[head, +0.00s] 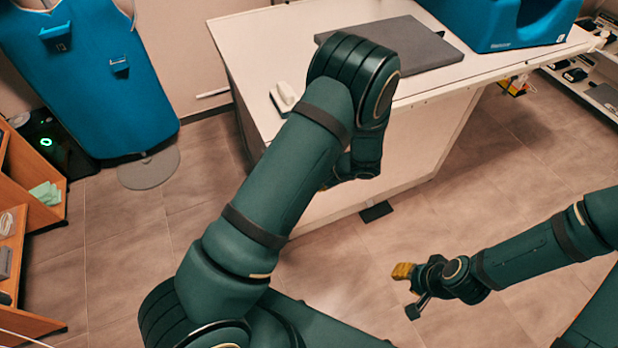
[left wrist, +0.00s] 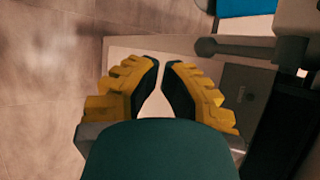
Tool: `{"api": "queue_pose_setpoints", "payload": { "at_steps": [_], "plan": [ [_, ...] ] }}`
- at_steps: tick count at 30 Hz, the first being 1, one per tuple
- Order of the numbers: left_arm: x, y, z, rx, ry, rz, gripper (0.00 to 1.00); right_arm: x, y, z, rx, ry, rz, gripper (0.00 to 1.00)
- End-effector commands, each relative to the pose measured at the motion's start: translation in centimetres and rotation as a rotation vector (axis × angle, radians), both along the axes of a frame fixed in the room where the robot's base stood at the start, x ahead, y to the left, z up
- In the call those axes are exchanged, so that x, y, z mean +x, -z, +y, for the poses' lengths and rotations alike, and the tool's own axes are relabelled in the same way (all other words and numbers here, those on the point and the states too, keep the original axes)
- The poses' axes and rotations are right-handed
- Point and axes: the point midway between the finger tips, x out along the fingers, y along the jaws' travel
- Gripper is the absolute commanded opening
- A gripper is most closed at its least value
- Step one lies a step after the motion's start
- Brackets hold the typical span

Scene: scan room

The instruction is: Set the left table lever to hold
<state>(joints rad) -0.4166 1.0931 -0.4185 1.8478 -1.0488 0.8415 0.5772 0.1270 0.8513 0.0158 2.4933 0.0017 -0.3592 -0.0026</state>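In the left wrist view, a grey lever (left wrist: 245,48) with a round knob lies roughly level, its knob pointing left. It joins a pale block at the right. My left gripper (left wrist: 160,65) has two yellow-padded fingers, apart by a narrow gap with nothing between them. Its tips are left of and below the knob in that picture, not touching it. In the head view my left arm hides this lever and most of that gripper in front of the white table (head: 270,50). My right gripper (head: 408,290) hangs over the floor, its fingers spread and empty.
A dark grey pad (head: 400,45), a blue device (head: 505,22) and a small white object (head: 286,96) are on the table. A blue panel (head: 90,80) stands at the left, near wooden shelves (head: 35,215). Floor between shelves and table is clear.

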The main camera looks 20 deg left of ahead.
Motion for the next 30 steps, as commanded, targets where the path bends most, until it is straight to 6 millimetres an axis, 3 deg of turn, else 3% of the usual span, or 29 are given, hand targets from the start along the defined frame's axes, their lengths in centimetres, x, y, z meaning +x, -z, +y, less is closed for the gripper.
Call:
{"api": "queue_pose_setpoints", "payload": {
  "at_steps": [9,15,30],
  "plan": [
    [-1.4,-0.5,-6.6,-0.001,0.004,0.0,0.0,-0.2,-1.0,0.0,0.0,-0.001,0.004,0.34],
    [-2.1,-0.5,-9.3,-0.001,0.002,0.001,0.0,-0.2,-1.3,0.0,0.001,-0.001,0.006,0.34],
    [-2.3,-0.5,-10.2,-0.001,0.0,0.0,0.0,-0.3,-1.3,0.0,0.001,-0.001,0.006,0.34]
  ]
}}
